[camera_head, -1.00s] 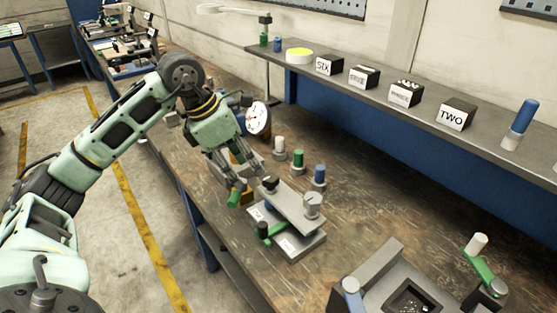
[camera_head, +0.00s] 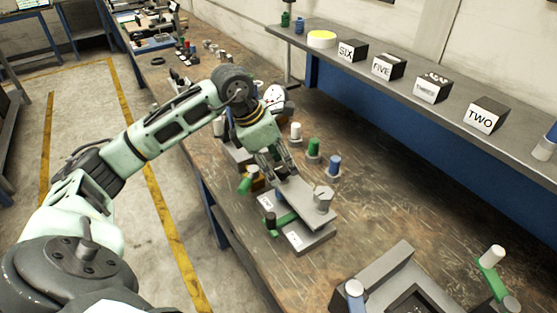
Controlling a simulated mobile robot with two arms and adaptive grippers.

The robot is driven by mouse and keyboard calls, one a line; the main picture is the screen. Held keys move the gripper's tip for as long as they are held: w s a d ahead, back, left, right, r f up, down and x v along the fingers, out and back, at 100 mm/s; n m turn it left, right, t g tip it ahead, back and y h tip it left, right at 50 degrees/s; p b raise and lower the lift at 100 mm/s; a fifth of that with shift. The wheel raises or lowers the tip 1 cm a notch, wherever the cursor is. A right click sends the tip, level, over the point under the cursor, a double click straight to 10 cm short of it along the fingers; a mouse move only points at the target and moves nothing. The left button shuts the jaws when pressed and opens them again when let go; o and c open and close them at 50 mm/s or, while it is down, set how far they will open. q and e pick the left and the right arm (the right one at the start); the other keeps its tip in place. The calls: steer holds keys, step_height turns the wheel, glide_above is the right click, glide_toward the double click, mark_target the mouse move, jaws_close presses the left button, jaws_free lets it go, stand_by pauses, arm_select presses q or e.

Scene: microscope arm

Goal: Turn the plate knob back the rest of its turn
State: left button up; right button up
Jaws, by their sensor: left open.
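The grey microscope-like fixture stands on the worn wooden bench, with a flat upper plate (camera_head: 304,196) over a lower base plate (camera_head: 316,238) that has white labels. A silver knob (camera_head: 323,197) sits at the plate's near right end. A small dark knob (camera_head: 282,182) is at the plate's far left end. My left gripper (camera_head: 281,174) is open and points down at this dark knob, its fingers close around or beside it; contact is too small to tell. A green lever (camera_head: 285,220) with a black knob lies between the plates. My right gripper is out of view.
White, green (camera_head: 313,150) and blue (camera_head: 333,166) capped pegs stand behind the fixture. A dial gauge (camera_head: 275,95) is behind my arm. A grey device with a green crank (camera_head: 493,276) is at lower right. The shelf holds numbered blocks (camera_head: 483,114).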

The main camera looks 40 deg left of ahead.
arm_select(q)
steer(key=shift+s, duration=0.1)
steer(key=shift+r, duration=0.1)
steer(key=c, duration=1)
steer(key=shift+n+b, duration=0.3)
steer(key=shift+b, duration=0.2)
steer(key=shift+r, duration=0.1)
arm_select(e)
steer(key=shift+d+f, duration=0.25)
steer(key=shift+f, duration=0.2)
arm_select(q)
steer(key=o, duration=1)
steer(key=shift+a, duration=0.1)
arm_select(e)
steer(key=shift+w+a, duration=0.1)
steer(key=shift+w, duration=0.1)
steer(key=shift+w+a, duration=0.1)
